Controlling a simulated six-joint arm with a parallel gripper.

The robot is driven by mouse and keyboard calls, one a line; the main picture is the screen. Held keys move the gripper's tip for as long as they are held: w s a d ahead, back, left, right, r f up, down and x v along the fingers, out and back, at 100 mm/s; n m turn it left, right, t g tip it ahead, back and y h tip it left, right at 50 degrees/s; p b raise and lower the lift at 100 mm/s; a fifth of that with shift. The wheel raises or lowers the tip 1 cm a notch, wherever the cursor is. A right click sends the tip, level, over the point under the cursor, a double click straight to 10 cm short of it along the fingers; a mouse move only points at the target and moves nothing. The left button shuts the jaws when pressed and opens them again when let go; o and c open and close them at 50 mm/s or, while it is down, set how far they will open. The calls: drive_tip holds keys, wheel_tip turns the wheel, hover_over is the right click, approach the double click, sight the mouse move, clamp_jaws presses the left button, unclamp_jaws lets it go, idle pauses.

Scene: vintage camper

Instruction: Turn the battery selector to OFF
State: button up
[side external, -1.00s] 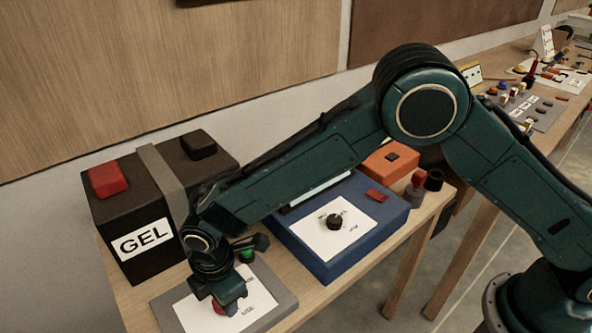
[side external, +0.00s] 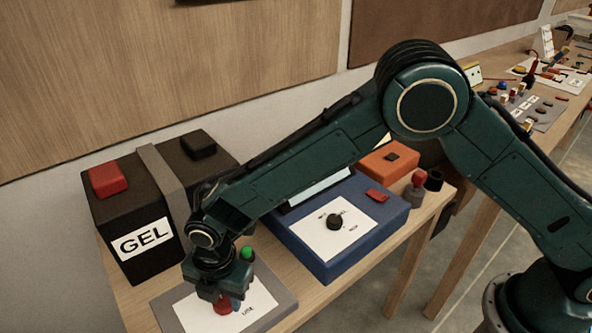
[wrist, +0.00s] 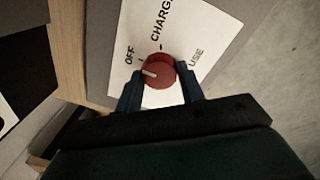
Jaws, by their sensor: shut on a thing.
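The battery selector is a red round knob (wrist: 157,72) with a pale pointer line, on a white label (wrist: 120,82) printed OFF, CHARGE and USE. In the wrist view the pointer line lies toward the left, on the OFF side; whether it lines up exactly with the OFF tick I cannot tell. My gripper (wrist: 160,80) is shut on the knob, with one blue finger on each side. In the side view my gripper (side external: 226,300) is low over the grey panel (side external: 282,301), and the red knob (side external: 222,305) is partly hidden.
A green button (side external: 247,253) stands right behind my gripper. A black GEL battery (side external: 125,215) with a red terminal is at the back left. A blue box (side external: 325,270) with a black knob stands to the right, near an orange box (side external: 385,160).

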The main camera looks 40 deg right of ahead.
sight(228, 301)
drive_tip(key=shift+a, duration=0.1)
drive_tip(key=o, duration=1)
drive_tip(key=shift+c, duration=0.2)
drive_tip(key=shift+r, duration=0.15)
wheel_tip(228, 301, up, 14)
drive_tip(key=shift+s+d+f, duration=0.2)
drive_tip(key=shift+s+d, duration=0.1)
drive_tip(key=shift+s, duration=0.1)
